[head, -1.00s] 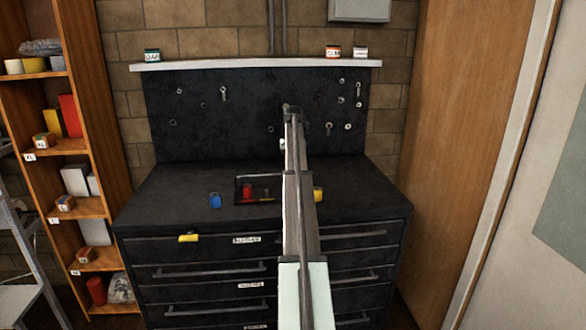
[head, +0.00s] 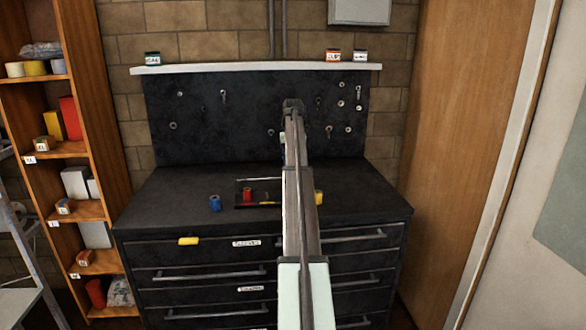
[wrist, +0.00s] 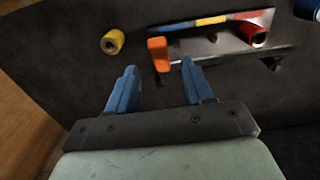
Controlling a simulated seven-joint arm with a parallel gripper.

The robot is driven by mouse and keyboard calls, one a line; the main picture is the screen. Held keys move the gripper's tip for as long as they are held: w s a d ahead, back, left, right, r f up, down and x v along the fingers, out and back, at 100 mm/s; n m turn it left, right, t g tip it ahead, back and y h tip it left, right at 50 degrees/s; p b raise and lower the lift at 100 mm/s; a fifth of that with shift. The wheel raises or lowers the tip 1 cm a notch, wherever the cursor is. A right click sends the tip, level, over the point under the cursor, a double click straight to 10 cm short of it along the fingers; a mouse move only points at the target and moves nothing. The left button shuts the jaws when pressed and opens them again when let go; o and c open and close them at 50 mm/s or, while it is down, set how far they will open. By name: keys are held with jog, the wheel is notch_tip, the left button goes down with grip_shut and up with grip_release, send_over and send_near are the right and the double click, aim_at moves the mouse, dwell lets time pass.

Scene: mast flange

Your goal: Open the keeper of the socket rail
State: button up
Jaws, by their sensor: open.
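The socket rail (wrist: 205,44) appears to be the dark, pale-edged tray with blue, yellow and red strips, in the upper part of the wrist view. In the head view it (head: 240,206) lies on the bench top, partly hidden by my arm. An orange tab (wrist: 158,47) at its left end may be the keeper; I cannot tell its position. My gripper (wrist: 158,68) is open, with two blue fingers apart. The tab shows beyond and between the fingertips, with no visible contact. The gripper's fingers are hidden behind my arm in the head view.
A red spool-like piece (wrist: 252,35) sits at the tray's right end. A pegboard (head: 215,120) rises behind the bench. The bench's left part is clear.

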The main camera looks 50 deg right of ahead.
notch_tip(320, 180, up, 10)
dwell(0.4)
